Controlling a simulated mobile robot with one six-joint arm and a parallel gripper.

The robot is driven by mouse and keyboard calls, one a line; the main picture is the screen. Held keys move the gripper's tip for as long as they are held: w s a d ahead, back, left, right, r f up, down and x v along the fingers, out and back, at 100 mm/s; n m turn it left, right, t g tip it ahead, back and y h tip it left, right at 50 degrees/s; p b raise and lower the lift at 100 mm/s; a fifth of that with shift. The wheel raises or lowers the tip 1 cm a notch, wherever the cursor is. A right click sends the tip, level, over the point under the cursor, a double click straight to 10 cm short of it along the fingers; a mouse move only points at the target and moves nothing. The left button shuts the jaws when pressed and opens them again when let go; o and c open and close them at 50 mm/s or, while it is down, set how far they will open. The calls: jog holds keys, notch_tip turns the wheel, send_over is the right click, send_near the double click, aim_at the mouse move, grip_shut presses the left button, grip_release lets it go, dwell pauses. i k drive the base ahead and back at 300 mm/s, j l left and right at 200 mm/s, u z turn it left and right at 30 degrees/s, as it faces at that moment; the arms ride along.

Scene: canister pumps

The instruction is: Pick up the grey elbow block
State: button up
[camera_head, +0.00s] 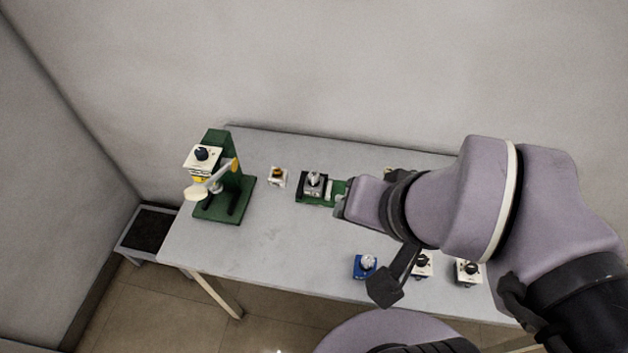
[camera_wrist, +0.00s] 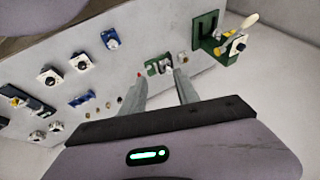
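I cannot single out the grey elbow block with certainty. A small silver-grey piece (camera_head: 314,179) sits on a green and black fixture (camera_head: 304,200) at the middle of the table. That fixture also shows small in the wrist view (camera_wrist: 152,68), beyond and between my fingertips. My gripper (camera_wrist: 159,75) is open, with its two grey fingers apart and nothing visible between them. In the head view my arm hides most of the gripper, whose end is just right of the fixture. Part of the table behind the arm is hidden.
A small white block with a brass top (camera_head: 278,178) lies between press and fixture. A blue block (camera_head: 364,267) and white knobbed boxes (camera_head: 467,272) line the front edge. The left-front tabletop is clear.

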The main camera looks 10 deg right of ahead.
aim_at(316, 190)
jog(key=l+u, duration=0.2)
jog(key=u, duration=0.2)
jog(key=l+u, duration=0.15)
jog(key=u, duration=0.2)
jog(key=k+l+u, duration=0.15)
jog(key=u, duration=0.25)
